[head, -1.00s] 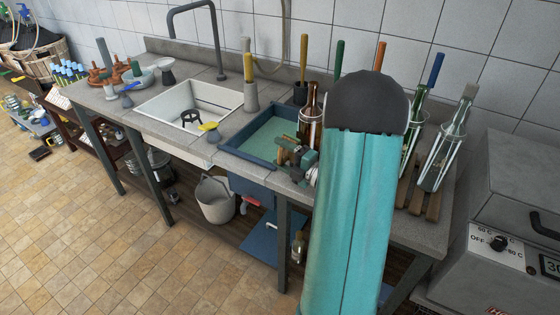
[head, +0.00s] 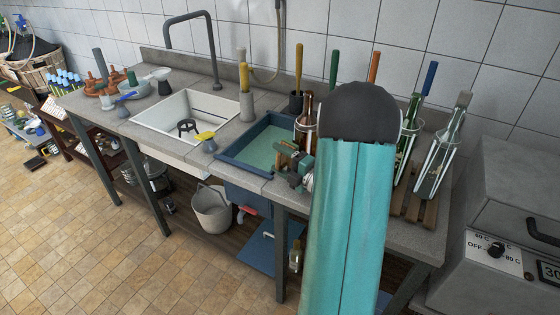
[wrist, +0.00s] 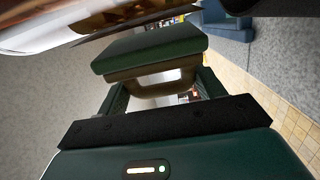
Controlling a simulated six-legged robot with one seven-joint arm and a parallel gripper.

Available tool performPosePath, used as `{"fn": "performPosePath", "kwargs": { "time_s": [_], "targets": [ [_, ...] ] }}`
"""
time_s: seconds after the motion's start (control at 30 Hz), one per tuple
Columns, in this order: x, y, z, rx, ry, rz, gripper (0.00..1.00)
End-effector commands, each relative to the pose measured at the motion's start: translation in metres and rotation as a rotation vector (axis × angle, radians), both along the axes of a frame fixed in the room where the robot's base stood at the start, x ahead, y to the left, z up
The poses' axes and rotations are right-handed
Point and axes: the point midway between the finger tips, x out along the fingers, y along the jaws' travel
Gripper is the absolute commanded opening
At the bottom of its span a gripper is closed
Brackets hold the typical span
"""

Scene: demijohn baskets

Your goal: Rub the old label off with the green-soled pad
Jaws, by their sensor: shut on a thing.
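My gripper (head: 296,163) is at the right edge of the blue basin, mostly hidden behind my arm in the head view. In the wrist view my gripper (wrist: 160,90) is shut on the tan handle of the pad, and the dark green sole (wrist: 150,48) faces away from the gripper body. A brown bottle (head: 307,108) stands upright just behind the gripper. In the wrist view a curved pale and brown surface (wrist: 60,22) crosses the top left, close to the pad; it looks like part of the bottle. I cannot make out the old label, or whether the pad touches it.
The blue basin (head: 232,157) holds greenish water. Brushes with coloured handles stand behind. Green and clear bottles (head: 437,160) sit on a wooden rack at right, beside a grey machine (head: 500,215).

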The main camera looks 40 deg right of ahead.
Motion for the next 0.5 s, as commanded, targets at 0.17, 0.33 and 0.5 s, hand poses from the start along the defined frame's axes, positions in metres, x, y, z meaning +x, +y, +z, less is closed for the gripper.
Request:
{"fn": "performPosePath", "kwargs": {
  "time_s": [0.17,0.33,0.5],
  "targets": [
    [0.0007,-0.0036,0.0002,0.0,-0.001,0.0,0.44],
    [0.0012,-0.0067,0.0001,0.0,-0.001,0.0,0.44],
    [0.0015,-0.0097,-0.0002,0.0,0.0,0.0,0.44]
  ]
}}
